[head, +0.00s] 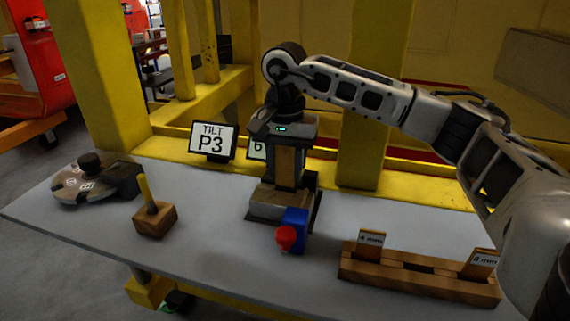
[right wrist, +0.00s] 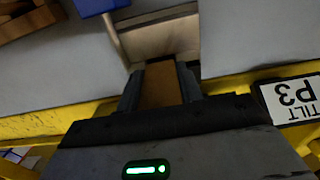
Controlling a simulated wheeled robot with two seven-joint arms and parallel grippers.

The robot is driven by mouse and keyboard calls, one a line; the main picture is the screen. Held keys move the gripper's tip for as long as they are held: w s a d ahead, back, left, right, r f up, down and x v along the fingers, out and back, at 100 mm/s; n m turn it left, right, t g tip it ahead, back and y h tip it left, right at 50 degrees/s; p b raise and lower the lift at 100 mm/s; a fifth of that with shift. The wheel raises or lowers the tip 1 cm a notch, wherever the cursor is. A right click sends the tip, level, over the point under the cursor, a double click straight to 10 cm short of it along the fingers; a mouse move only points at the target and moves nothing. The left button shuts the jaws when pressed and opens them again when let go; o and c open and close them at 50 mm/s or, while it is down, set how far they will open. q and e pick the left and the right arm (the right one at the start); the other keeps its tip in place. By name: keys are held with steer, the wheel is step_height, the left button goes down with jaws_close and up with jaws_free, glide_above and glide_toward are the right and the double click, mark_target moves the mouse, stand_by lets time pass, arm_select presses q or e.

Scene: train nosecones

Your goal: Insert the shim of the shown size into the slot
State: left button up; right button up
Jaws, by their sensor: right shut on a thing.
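My right gripper (head: 285,178) points down and is shut on a brown wooden shim (head: 286,163). The shim also shows between the fingers in the right wrist view (right wrist: 160,88). The shim is over the grey-beige fixture (head: 272,205); its lower end is hidden, so I cannot tell whether it is in the slot. The fixture has a blue block (head: 296,217) with a red knob (head: 287,237) at its front. A size sign (head: 257,150) reading 6 is partly hidden behind the gripper. My left gripper is not in view.
A wooden rack (head: 415,277) at front right holds shims marked 4 mm (head: 370,241) and 8 mm (head: 480,263), with an empty middle place. A TILT P3 sign (head: 212,141), a black-knobbed dial (head: 82,187) and a wooden block with a yellow stick (head: 154,220) stand left.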

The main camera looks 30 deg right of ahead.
mark_target(285, 185)
steer(key=shift+f+b, duration=1.15)
steer(key=shift+f, duration=0.5)
steer(key=shift+r, duration=0.15)
steer(key=shift+r+p, duration=0.9)
steer(key=shift+r, duration=0.35)
steer(key=shift+p, duration=0.3)
stand_by(0.8)
steer(key=shift+f+b, duration=0.7)
steer(key=shift+f, duration=0.25)
steer(key=shift+f+b, duration=0.3)
steer(key=shift+f, duration=0.15)
steer(key=o, duration=1.3)
